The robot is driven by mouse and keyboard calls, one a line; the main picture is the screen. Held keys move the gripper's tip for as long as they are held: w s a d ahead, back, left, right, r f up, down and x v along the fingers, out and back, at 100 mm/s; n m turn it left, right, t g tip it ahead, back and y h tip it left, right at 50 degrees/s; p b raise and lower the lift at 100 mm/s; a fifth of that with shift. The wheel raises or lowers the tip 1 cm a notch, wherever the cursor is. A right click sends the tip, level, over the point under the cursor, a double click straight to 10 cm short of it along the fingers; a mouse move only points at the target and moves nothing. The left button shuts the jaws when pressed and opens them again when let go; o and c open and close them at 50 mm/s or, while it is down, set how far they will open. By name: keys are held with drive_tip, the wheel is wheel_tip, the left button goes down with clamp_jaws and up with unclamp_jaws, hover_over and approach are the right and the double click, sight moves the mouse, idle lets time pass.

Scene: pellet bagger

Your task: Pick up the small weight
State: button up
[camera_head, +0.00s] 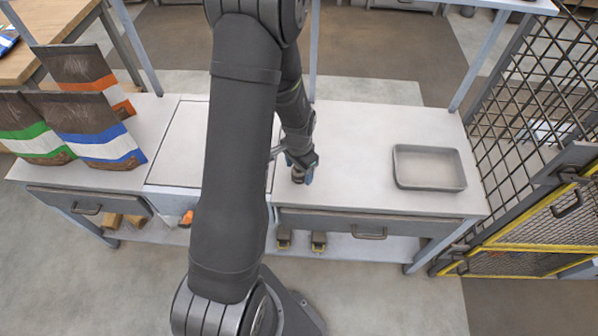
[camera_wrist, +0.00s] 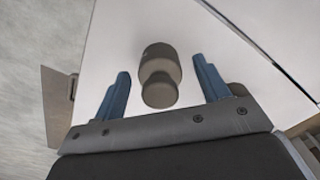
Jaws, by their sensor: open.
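The small weight (camera_wrist: 160,72) is a dark grey-brown cylinder with a narrower knob. In the wrist view it stands on the white worktop between the two blue fingers of my gripper (camera_wrist: 162,92). The fingers are apart, with a gap on each side of the weight. In the head view my gripper (camera_head: 299,176) is low over the worktop, just right of my large dark arm link. The weight is a small dark shape there (camera_head: 298,177), mostly hidden by the gripper.
A shallow grey tray (camera_head: 429,168) sits on the right of the worktop (camera_head: 360,140). Several printed bags (camera_head: 92,140) stand at the left. A black mesh fence (camera_head: 535,120) borders the right. Drawers (camera_head: 375,226) lie under the front edge. The worktop between gripper and tray is clear.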

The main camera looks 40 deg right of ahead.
drive_tip(key=c, duration=1.4)
drive_tip(key=shift+r, duration=0.1)
drive_tip(key=shift+c, duration=0.2)
